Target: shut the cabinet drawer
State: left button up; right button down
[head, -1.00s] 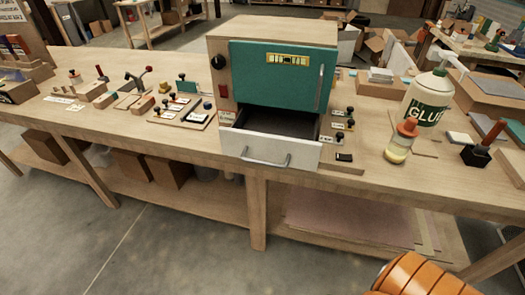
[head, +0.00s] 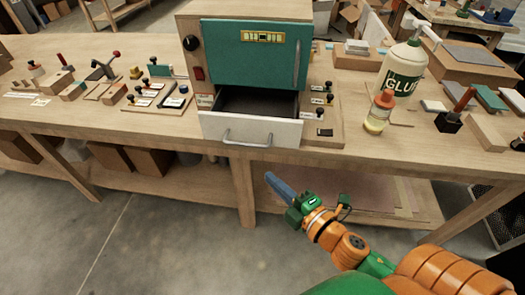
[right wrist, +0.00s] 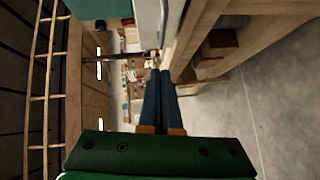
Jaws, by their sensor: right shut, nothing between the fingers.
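The cabinet (head: 247,55) is a wooden box with a teal door, standing on the workbench. Its white-fronted drawer (head: 270,132) is pulled open below the door, with the dark inside showing and a metal handle on the front. In the right wrist view the white drawer front (right wrist: 172,22) shows at the top, turned sideways. My right gripper (head: 272,180) is shut and empty, in front of the bench and below and right of the drawer handle, apart from it. Its blue fingers (right wrist: 160,80) lie together in the wrist view. My left gripper is not in view.
A glue bottle (head: 402,70) and a small orange-capped bottle (head: 379,112) stand right of the cabinet. Stamps and small blocks lie to the left. The bench edge and a leg (head: 243,190) are near my right gripper. The floor in front is clear.

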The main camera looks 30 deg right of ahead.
jog(key=p, duration=0.2)
send_near(248, 146)
jog(key=w+a, duration=0.2)
jog(key=a, duration=0.1)
jog(key=w, duration=0.1)
jog(key=w+d, duration=0.1)
jog(key=w+f, duration=0.1)
jog(key=shift+w+d, duration=0.35)
